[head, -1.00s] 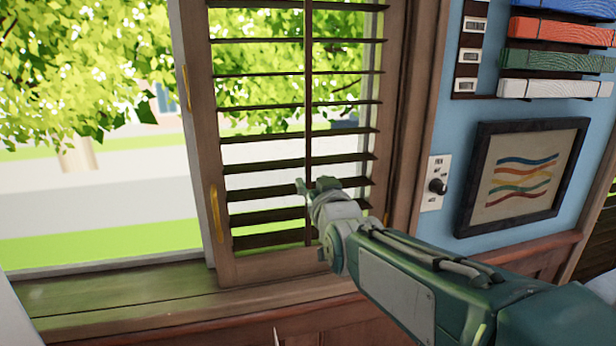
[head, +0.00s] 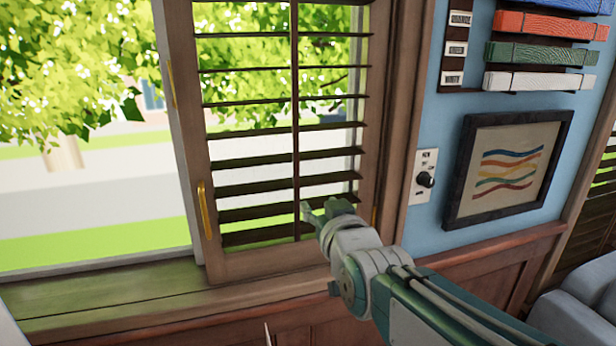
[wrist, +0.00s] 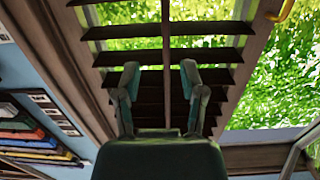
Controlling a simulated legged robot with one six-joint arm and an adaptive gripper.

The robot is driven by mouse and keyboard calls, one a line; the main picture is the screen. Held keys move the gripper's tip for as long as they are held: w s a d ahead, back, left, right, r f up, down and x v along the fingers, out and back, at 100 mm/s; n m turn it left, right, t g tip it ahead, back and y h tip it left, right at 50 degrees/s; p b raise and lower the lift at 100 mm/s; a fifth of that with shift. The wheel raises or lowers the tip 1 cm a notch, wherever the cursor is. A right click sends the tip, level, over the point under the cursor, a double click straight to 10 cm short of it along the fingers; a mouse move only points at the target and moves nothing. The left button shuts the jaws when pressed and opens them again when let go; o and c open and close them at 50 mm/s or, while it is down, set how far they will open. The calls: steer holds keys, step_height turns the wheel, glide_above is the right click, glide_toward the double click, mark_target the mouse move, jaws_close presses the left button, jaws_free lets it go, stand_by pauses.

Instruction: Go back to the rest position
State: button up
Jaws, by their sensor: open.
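My gripper (head: 322,210) is in front of the lower slats of a wooden louvred shutter (head: 215,262) in the head view. In the wrist view my gripper (wrist: 159,78) has its two fingers spread apart, with nothing between them but the slats of the shutter (wrist: 75,75) behind. It is open and empty. Whether a fingertip touches the slats cannot be told. My arm reaches in from the lower right of the head view.
A yellow handle (head: 204,210) is on the shutter's left edge. A wooden sill (head: 100,290) runs below. A wall dial (head: 425,179), a framed picture (head: 508,168) and coloured bundles on racks (head: 540,55) are on the right. A grey-blue seat (head: 580,315) stands at the lower right.

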steer(key=s+d+f+m+g+h, duration=0.1)
steer(key=s+d+f+g+h, duration=0.1)
steer(key=s+d+f+g, duration=0.3)
steer(key=s+d+f+m+g+h, duration=0.2)
steer(key=s+d+f+g, duration=0.3)
steer(key=s+f, duration=0.5)
steer(key=s+d, duration=0.2)
steer(key=s, duration=0.3)
steer(key=shift+s+d+f+g, duration=0.25)
steer(key=shift+s+f+g, duration=0.15)
stand_by(0.5)
